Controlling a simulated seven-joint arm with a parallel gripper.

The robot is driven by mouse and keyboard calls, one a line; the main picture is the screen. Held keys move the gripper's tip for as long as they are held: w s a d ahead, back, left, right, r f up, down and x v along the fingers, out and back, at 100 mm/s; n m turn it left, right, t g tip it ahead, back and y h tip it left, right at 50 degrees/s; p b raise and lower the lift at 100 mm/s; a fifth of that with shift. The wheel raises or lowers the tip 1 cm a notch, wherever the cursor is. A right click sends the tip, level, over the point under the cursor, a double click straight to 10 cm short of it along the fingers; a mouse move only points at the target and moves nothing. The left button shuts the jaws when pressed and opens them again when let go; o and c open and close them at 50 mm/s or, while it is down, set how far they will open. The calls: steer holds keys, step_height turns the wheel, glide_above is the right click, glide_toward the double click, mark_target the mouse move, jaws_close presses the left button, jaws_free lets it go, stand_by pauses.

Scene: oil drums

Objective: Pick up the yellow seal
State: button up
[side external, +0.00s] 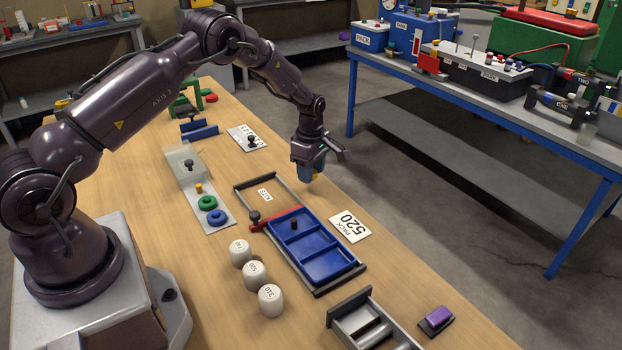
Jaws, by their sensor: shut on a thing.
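My gripper (313,176) is in the air past the far right corner of the sliding frame, near the table's right edge. It is shut on a small yellow piece, which looks like the yellow seal (314,178); the fingers hide most of it, so its shape is unclear. A pale rack (217,222) on the table holds a green ring seal (207,202) and a blue ring seal (217,217). A small yellow peg-like piece (198,187) stands behind the green one.
A blue compartment tray (314,256) sits in a dark-railed frame with a red bar (275,219). Several white drums (254,273) stand left of it. A "PACK 520" card (350,228) lies right. A metal roller box (370,322) and purple block (437,317) are in front.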

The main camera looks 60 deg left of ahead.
steer(key=s+d+r, duration=0.4)
steer(key=s+r, duration=0.6)
steer(key=s, duration=0.3)
steer(key=s+a+f+n, duration=0.2)
steer(key=s+a, duration=0.1)
steer(key=a, duration=0.2)
steer(key=s+a+f+n, duration=0.1)
steer(key=s+a+n, duration=0.1)
steer(key=s+a, duration=0.2)
steer(key=s+a+f+n, duration=0.2)
steer(key=s+a, duration=0.2)
steer(key=a, duration=0.4)
steer(key=shift+s+f, duration=0.1)
steer(key=shift+f, duration=0.2)
steer(key=shift+w+f, duration=0.1)
steer(key=shift+w, duration=0.1)
steer(key=shift+f, duration=1.9)
steer(key=shift+f, duration=1.2)
steer(key=o, duration=1)
steer(key=shift+c, duration=1.3)
